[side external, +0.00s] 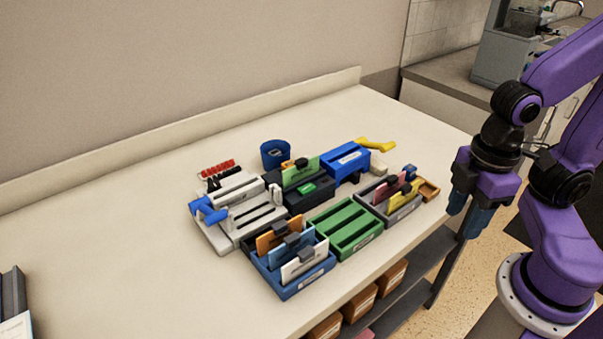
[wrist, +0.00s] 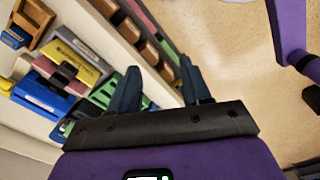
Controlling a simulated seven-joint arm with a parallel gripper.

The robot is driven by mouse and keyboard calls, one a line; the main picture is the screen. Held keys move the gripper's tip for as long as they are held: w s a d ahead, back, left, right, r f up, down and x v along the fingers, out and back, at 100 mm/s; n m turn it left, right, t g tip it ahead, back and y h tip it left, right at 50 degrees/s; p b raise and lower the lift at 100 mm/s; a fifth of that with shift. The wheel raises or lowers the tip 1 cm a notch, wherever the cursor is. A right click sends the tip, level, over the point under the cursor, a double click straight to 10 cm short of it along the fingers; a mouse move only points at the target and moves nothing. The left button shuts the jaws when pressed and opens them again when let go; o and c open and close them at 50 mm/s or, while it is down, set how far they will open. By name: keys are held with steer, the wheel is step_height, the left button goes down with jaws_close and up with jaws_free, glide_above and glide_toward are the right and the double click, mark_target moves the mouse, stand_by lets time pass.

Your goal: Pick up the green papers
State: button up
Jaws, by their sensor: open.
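The green papers (side external: 298,172) stand upright in a dark tray (side external: 313,197) near the middle of the desk group, with a dark clip at their top edge. My gripper (side external: 468,212) hangs at the right, off the desk's edge and well apart from the papers. Its two fingers (wrist: 157,72) are spread with nothing between them in the wrist view. There, a small green patch at the lower left is partly hidden, and I cannot tell whether it is the papers.
A blue box (side external: 348,160) stands right of the papers, and an empty green tray (side external: 345,230) in front. A grey tray (side external: 403,212) holds pink and yellow cards. A blue tray (side external: 290,285) holds orange, blue and white cards.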

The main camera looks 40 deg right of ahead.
steer(key=w+a+r+n, duration=0.1)
steer(key=w+a+r, duration=0.25)
steer(key=w, duration=0.55)
steer(key=w+a+r+n, duration=0.25)
steer(key=w+a, duration=0.25)
steer(key=w, duration=0.3)
step_height(320, 180, up, 3)
steer(key=n+h, duration=0.2)
glide_above(301, 161)
steer(key=a, duration=0.1)
steer(key=f, duration=0.7)
steer(key=d+f, duration=0.1)
steer(key=f, duration=0.2)
steer(key=shift+w+f, duration=0.2)
steer(key=shift+f, duration=0.1)
steer(key=shift+s+f, duration=0.15)
steer(key=shift+f, duration=2.65)
jaws_close()
